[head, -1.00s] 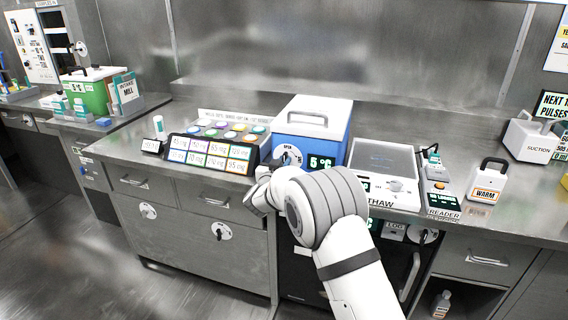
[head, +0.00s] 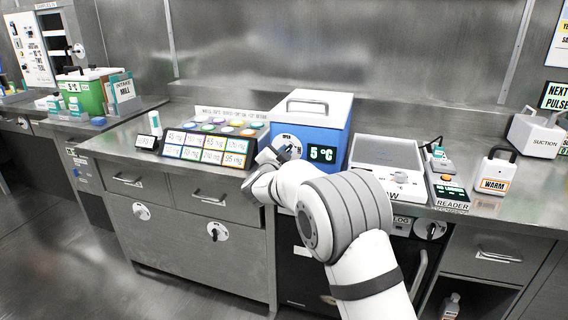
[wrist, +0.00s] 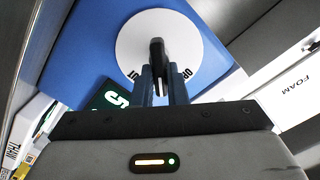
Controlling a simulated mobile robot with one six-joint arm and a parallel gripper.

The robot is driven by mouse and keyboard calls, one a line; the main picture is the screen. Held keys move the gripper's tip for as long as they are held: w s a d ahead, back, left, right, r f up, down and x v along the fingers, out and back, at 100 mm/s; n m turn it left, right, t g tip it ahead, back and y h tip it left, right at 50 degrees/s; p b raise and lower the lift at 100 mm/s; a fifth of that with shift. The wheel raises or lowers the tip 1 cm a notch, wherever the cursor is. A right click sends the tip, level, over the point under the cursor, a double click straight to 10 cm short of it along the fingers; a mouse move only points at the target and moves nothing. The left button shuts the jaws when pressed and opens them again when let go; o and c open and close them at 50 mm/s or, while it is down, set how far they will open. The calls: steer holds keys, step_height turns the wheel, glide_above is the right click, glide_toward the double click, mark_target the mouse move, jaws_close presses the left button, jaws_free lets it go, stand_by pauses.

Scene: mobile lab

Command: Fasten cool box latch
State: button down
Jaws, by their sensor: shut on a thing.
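The blue cool box (head: 318,127) with a white lid (head: 314,104) and top handle stands on the counter; its lid is down. Its front carries a green "5 °C" display (head: 322,153) and a white round latch dial, which fills the top middle of the wrist view (wrist: 133,50). The dark latch lever (wrist: 157,52) stands out from the dial's middle. My gripper (wrist: 160,88) is shut on this lever, its two fingers on either side. In the head view my gripper (head: 283,153) is at the front of the box, and my wrist partly covers the dial.
A rack of coloured caps with dose labels (head: 207,149) stands close left of the box. The thaw plate (head: 387,156), the reader (head: 449,190) and the warm block (head: 494,172) stand to its right. A green box (head: 84,95) is far left.

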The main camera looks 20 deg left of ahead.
steer(key=shift+d+f+m+b, duration=0.1)
steer(key=shift+f+m+b, duration=0.05)
steer(key=shift+m+b, duration=1.35)
steer(key=shift+f+m+b, duration=0.15)
steer(key=shift+m+b, duration=1.2)
steer(key=shift+m, duration=0.3)
steer(key=shift+d+f+m+b, duration=0.1)
steer(key=shift+f+m+b, duration=0.05)
steer(key=shift+m+b, duration=1.35)
steer(key=shift+m, duration=0.25)
steer(key=c, duration=1.4)
jaws_free()
steer(key=shift+c, duration=0.2)
steer(key=s, duration=0.7)
steer(key=shift+s+a+p, duration=0.15)
steer(key=shift+s+p, duration=0.25)
steer(key=shift+p, duration=0.05)
